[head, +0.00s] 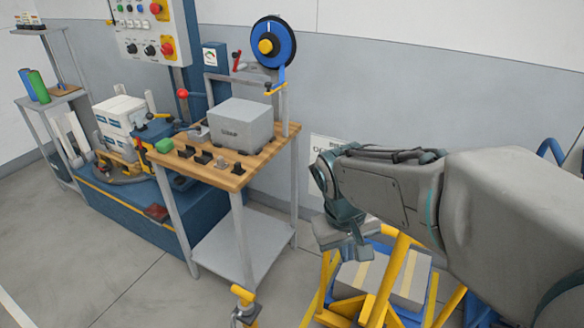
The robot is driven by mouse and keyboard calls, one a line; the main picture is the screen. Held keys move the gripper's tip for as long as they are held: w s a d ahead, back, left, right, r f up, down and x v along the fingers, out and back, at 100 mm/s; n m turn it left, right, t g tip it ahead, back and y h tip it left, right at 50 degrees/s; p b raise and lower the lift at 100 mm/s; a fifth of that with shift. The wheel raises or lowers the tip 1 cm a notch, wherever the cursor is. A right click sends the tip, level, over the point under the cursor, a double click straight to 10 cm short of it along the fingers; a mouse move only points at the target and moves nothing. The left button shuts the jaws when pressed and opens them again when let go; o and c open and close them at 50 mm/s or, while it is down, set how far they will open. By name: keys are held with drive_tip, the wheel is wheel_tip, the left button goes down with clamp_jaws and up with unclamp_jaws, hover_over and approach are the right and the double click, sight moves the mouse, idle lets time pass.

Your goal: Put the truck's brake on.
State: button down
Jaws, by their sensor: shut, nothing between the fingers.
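A truck with a yellow and blue frame (318,298) stands at the lower right, partly cut off by the bottom edge. It carries a grey box with yellow stripes (410,277). My gripper (358,254) points down over the truck's left rear part, shut and empty. I cannot tell whether it touches the truck. My arm hides much of the truck's right side. I cannot pick out the brake or tell how it is set.
A wood-topped bench (258,160) with a grey box (240,122), a green piece (164,145) and small dark parts stands left of the truck. A yellow-topped post (243,294) rises at the bottom edge. A blue reel (281,41) is above the bench. Floor at lower left is clear.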

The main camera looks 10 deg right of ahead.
drive_tip(key=w+f+n+h+b, duration=0.1)
drive_tip(key=w+f+h, duration=0.25)
drive_tip(key=w, duration=0.25)
drive_tip(key=w+f+n+g+h+b, duration=0.1)
drive_tip(key=w+f+n+h+b, duration=0.1)
drive_tip(key=w+h, duration=0.3)
drive_tip(key=w+f+n+h+b, duration=0.1)
drive_tip(key=w+f+h, duration=0.15)
drive_tip(key=w, duration=0.45)
drive_tip(key=w+a+f+n+t+h+b, duration=0.1)
drive_tip(key=w+a+f+n+t+h, duration=0.1)
drive_tip(key=a, duration=0.5)
drive_tip(key=w+a+f+n+t+h+b, duration=0.2)
drive_tip(key=w+a+n+t+h, duration=0.1)
drive_tip(key=w+a+t, duration=0.3)
drive_tip(key=w+a+h, duration=0.1)
drive_tip(key=w+a, duration=0.1)
drive_tip(key=shift+w+f+t+h, duration=0.3)
drive_tip(key=shift+t, duration=0.1)
drive_tip(key=shift+d, duration=0.2)
drive_tip(key=s+r+p+x, duration=0.1)
drive_tip(key=s+x, duration=0.1)
drive_tip(key=x, duration=1)
drive_tip(key=shift+d+r, duration=0.25)
drive_tip(key=shift+d, duration=0.45)
